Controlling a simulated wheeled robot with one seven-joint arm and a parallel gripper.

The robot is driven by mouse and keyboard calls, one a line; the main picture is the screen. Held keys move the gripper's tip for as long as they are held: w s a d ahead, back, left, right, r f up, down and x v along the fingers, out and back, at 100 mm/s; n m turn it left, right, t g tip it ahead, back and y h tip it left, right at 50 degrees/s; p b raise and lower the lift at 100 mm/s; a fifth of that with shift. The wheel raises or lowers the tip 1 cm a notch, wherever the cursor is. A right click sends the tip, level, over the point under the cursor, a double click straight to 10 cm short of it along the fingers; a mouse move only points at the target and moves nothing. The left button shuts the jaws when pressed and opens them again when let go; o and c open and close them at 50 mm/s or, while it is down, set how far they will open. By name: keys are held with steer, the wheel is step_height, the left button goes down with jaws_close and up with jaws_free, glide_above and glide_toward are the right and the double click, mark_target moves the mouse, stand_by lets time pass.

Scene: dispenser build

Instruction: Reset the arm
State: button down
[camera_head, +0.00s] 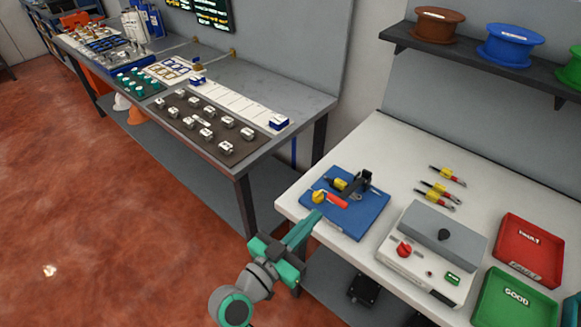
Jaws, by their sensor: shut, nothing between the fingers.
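My arm reaches in from the bottom of the head view. My gripper (312,217) is teal and dark grey, its long fingers together with nothing visible between them. On the board are a yellow piece (319,197) and an orange-red part (337,201), close to my fingertips, and a black upright fixture (367,180).
Right of the board stands a white box (391,262) with a red knob. A red FAULT tray (556,245) and a green GOOD tray (489,292) lie beyond it. Several yellow-and-red tools (452,176) lie behind. A grey bench (312,97) holds small parts. Red floor is open at left.

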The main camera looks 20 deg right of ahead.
steer(key=s+a+f+n+t+y, duration=0.2)
steer(key=s+a+f+n+y, duration=0.3)
steer(key=a+f, duration=0.35)
steer(key=s+a+f+n+t+y, duration=0.2)
steer(key=s+a+f+n+y, duration=0.15)
steer(key=a+f+y, duration=0.45)
steer(key=s+r+n+t+y, duration=0.1)
steer(key=s+n+y, duration=0.1)
steer(key=s, duration=1.6)
steer(key=shift+s+r+n, duration=0.2)
steer(key=shift+n, duration=0.25)
steer(key=shift+w+a, duration=0.1)
